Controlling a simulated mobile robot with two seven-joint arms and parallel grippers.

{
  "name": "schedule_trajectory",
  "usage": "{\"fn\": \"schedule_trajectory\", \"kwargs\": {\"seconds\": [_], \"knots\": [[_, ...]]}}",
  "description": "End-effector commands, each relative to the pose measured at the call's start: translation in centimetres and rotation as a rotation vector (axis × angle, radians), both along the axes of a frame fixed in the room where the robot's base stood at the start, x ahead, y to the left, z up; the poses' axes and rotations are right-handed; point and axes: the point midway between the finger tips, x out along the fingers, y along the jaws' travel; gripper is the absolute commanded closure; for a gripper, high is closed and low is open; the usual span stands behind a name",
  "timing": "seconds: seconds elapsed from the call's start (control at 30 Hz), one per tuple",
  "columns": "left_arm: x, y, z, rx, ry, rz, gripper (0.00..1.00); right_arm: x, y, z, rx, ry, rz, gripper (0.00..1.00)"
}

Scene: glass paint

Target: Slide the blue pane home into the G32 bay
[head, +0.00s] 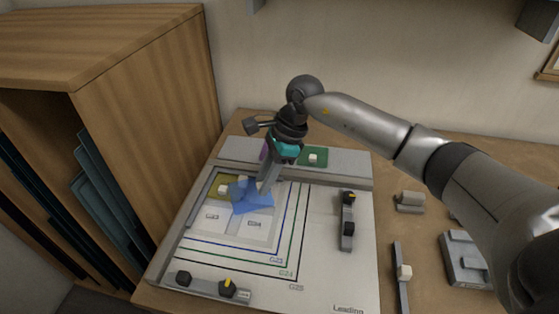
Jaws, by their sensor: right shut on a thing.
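The blue pane (250,200) lies at the upper left of the white board (335,265), over the marked bays. My right gripper (266,187) reaches down from above and is shut on the blue pane near its upper right part. Two small bay labels show below the pane. They are too small to read surely, so I cannot tell which bay is G32. An olive pane (205,186) with a white knob (222,189) lies just left of the blue pane. Whether the blue pane touches it or the bay edges is unclear. My left gripper is out of view.
A grey bar with a green piece (318,152) runs along the board's back. Dark-knobbed strips (347,228) (205,287) stand at its right and front. Grey blocks (467,258) lie on the table at right. A wooden shelf (150,130) rises close at left.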

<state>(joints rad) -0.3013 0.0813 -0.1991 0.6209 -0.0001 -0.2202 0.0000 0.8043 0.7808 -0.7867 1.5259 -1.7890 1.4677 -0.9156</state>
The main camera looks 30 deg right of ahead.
Motion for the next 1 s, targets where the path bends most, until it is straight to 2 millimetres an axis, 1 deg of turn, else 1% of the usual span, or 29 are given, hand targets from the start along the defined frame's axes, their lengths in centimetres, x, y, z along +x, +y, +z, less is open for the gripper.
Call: {"fn": "schedule_trajectory", "kwargs": {"seconds": [0.03, 0.1, 0.2, 0.3, 0.4, 0.63, 1.0], "knots": [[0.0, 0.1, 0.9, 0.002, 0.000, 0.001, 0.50, 0.2, -0.8, 0.0, 0.000, 0.004, -0.100, 1.00], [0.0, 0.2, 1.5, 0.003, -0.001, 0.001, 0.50, 0.7, -1.9, -0.3, 0.000, 0.002, -0.229, 1.00], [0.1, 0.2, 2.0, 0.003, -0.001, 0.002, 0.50, 1.1, -3.1, -0.7, -0.002, 0.002, -0.365, 1.00], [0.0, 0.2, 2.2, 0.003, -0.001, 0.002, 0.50, 1.3, -3.9, -0.9, -0.001, 0.001, -0.450, 1.00], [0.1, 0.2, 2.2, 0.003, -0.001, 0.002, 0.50, 1.5, -4.2, -1.1, 0.001, 0.000, -0.490, 1.00], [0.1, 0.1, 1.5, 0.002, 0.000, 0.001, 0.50, 1.5, -4.2, -2.1, 0.001, 0.000, -0.496, 1.00], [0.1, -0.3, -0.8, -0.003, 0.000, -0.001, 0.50, 1.5, -4.2, -5.5, 0.001, 0.002, -0.493, 1.00]]}}
